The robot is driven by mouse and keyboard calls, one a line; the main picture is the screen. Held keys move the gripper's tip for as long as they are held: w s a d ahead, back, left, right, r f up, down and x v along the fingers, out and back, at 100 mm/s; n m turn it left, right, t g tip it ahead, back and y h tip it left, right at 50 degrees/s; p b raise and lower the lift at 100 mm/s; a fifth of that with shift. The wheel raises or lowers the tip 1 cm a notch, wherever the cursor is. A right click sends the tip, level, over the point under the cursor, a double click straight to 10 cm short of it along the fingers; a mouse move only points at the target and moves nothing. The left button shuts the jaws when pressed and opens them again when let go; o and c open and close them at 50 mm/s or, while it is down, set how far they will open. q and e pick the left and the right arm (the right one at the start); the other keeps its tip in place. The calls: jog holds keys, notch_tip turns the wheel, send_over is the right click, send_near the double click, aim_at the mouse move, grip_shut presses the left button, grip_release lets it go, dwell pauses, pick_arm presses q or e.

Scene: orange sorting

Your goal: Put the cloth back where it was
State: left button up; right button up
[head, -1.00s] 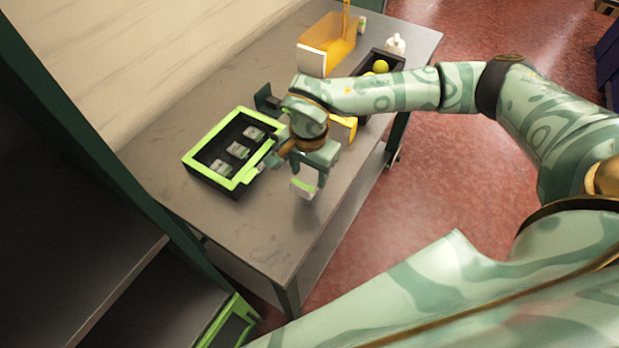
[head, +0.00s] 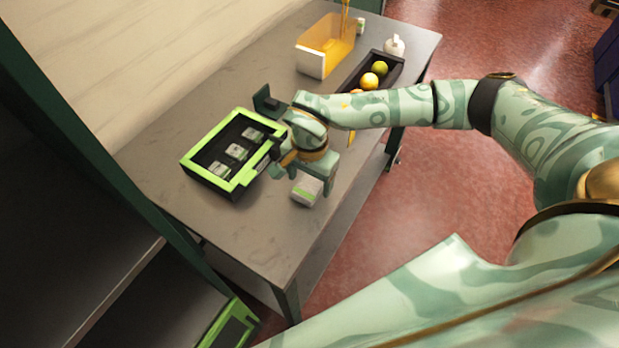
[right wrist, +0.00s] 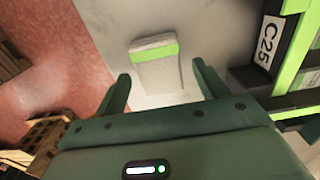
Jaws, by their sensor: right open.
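The cloth (head: 307,189) looks like a small folded white pad with a green stripe. It lies on the grey table near the front edge, to the right of the green-framed tray. It also shows in the right wrist view (right wrist: 157,70), flat on the table just beyond my fingertips. My right gripper (head: 302,177) is over the cloth, with its fingers apart. In the right wrist view my right gripper (right wrist: 161,78) is open and empty, with one finger to each side of the cloth's line. My left gripper is not in view.
The green-framed black tray (head: 190,169) holds several small packets; its label reads C25 in the wrist view (right wrist: 268,42). A dark crate (head: 397,75) with round fruit, an orange-sided bin (head: 311,62) and a white bottle (head: 394,45) stand farther back. The table's front left is bare.

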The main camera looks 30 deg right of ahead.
aim_at(309, 185)
notch_tip(309, 185, up, 12)
jog(key=p, duration=0.2)
jog(key=shift+f, duration=0.2)
dwell(0.3)
